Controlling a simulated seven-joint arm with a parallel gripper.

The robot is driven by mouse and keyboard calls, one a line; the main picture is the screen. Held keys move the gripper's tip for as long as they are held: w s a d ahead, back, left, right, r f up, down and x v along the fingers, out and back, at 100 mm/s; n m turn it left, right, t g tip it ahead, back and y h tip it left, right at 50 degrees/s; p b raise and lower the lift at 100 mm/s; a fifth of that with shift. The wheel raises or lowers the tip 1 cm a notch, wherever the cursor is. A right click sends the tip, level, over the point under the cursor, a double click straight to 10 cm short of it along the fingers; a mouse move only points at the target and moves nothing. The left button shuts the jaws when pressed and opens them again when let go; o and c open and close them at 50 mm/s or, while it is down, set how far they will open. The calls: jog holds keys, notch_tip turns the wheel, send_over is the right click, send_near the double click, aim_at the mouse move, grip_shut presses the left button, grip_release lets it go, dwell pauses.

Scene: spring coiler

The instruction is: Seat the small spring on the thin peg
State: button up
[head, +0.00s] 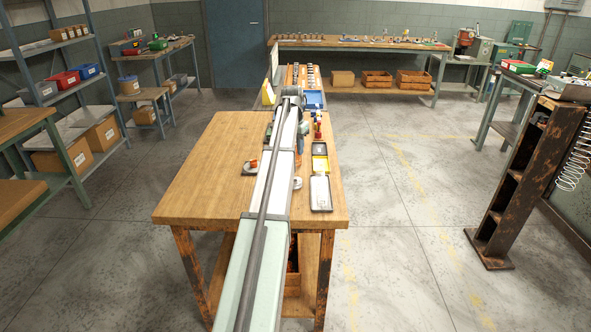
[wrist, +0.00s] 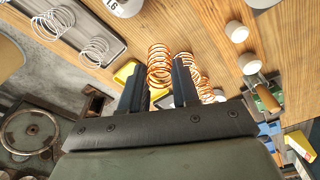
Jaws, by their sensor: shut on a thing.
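My gripper (wrist: 158,68) shows in the wrist view with its two dark fingers on either side of a copper-coloured coil spring (wrist: 160,55). It is shut on this spring, which sticks out past the fingertips. More copper springs (wrist: 189,68) show just right of the fingers, partly hidden by the right finger. I cannot tell how the held spring compares with them in size. No thin peg can be made out in either view. In the head view my arm hides the gripper and the spring.
In the wrist view, pale springs (wrist: 52,22) lie in a grey tray (wrist: 108,42) at upper left. In the head view, a wooden table (head: 205,165) carries small trays (head: 320,192) right of my arm.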

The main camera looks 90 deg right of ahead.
jog(key=w+r+m, duration=0.4)
jog(key=w+m, duration=0.2)
jog(key=w, duration=0.4)
jog(key=shift+a+g+y, duration=0.3)
jog(key=shift+f, duration=0.1)
jog(key=shift+f, duration=2.55)
jog(key=shift+f, duration=1.85)
dwell(1.5)
jog(key=o, duration=0.9)
